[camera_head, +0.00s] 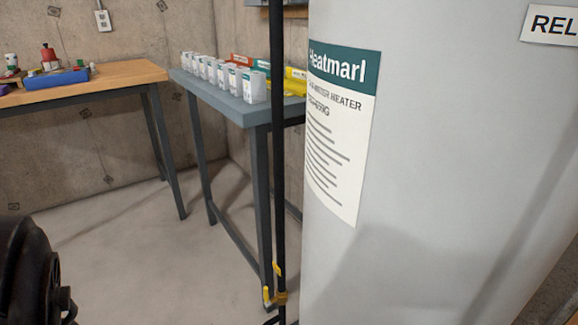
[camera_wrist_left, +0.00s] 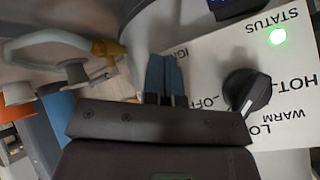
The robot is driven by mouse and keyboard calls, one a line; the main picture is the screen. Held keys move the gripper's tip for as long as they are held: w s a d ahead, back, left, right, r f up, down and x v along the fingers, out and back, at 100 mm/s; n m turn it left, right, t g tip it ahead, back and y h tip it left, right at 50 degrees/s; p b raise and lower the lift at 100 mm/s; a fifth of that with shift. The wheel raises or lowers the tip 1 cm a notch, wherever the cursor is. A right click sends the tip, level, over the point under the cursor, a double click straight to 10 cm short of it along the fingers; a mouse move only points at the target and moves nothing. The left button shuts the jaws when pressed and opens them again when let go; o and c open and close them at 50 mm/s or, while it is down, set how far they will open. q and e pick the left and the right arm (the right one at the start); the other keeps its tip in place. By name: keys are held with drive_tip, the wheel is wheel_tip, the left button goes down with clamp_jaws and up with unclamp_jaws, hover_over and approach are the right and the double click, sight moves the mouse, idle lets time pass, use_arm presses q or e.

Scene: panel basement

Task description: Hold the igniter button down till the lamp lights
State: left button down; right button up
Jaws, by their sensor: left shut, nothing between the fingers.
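The wrist view shows a white control panel (camera_wrist_left: 215,60) upside down. Its green status lamp (camera_wrist_left: 278,36) is lit. A black knob (camera_wrist_left: 248,90) sits among the OFF, HOT and WARM markings. My left gripper (camera_wrist_left: 167,70) has its blue fingers shut and empty, with the tips at the partly covered "IGN" lettering. The igniter button is not visible; the fingers may hide it, and I cannot tell if they press it. In the head view the grey water heater tank (camera_head: 440,180) fills the right side. My right gripper is in neither view.
A black pipe (camera_head: 277,150) with a yellow valve (camera_head: 275,296) runs beside the tank. Behind stand a grey bench (camera_head: 245,112) with several white boxes and a wooden table (camera_head: 90,82). A pale curved pipe (camera_wrist_left: 60,42) with a brass fitting (camera_wrist_left: 108,48) lies near my wrist.

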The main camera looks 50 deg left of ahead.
use_arm(q)
drive_tip(key=shift+s, duration=0.1)
drive_tip(key=shift+s+a, duration=0.2)
drive_tip(key=shift+s, duration=2.2)
